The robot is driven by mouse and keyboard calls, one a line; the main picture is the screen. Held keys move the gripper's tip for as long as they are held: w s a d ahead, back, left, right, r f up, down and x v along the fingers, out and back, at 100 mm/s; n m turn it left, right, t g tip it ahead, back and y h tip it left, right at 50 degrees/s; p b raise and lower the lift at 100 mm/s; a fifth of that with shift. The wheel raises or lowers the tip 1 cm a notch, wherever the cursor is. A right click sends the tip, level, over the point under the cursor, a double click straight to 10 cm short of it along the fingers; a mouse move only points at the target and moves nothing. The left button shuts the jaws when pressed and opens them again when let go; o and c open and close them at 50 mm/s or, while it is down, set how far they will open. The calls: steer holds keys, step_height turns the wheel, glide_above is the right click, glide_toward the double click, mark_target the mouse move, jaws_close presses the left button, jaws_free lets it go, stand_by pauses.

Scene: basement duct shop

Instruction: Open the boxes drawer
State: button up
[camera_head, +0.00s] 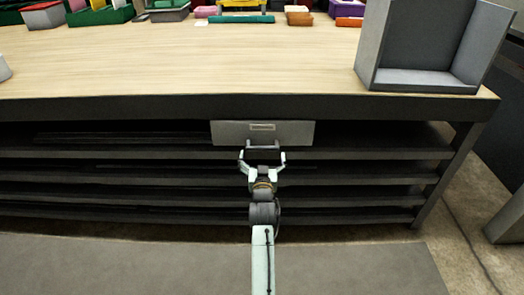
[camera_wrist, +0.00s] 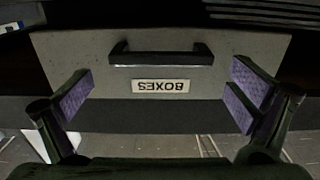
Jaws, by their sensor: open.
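The boxes drawer (camera_head: 228,132) is a light grey front under the workbench top. In the wrist view the drawer front (camera_wrist: 250,45) fills the upper part, with a black bar handle (camera_wrist: 160,58) and a label (camera_wrist: 160,86) reading BOXES, upside down. My gripper (camera_head: 262,157) is in front of the drawer, at about the handle's height. In the wrist view its two purple-padded fingers (camera_wrist: 161,74) are spread wide on either side of the handle and label, with nothing between them. I cannot tell the exact gap between fingertips and handle.
The wooden bench top (camera_head: 180,65) overhangs the drawer, with dark shelves (camera_head: 100,175) below. A grey open box (camera_head: 415,78) stands on the bench at right. Colourful bins and items line the back. A grey mat (camera_head: 370,268) covers the floor in front.

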mark_target(262, 149)
steer(key=shift+w+a+b, duration=0.1)
steer(key=shift+w+b, duration=0.65)
steer(key=shift+w, duration=1.65)
steer(key=shift+s, duration=0.1)
steer(key=c, duration=1.3)
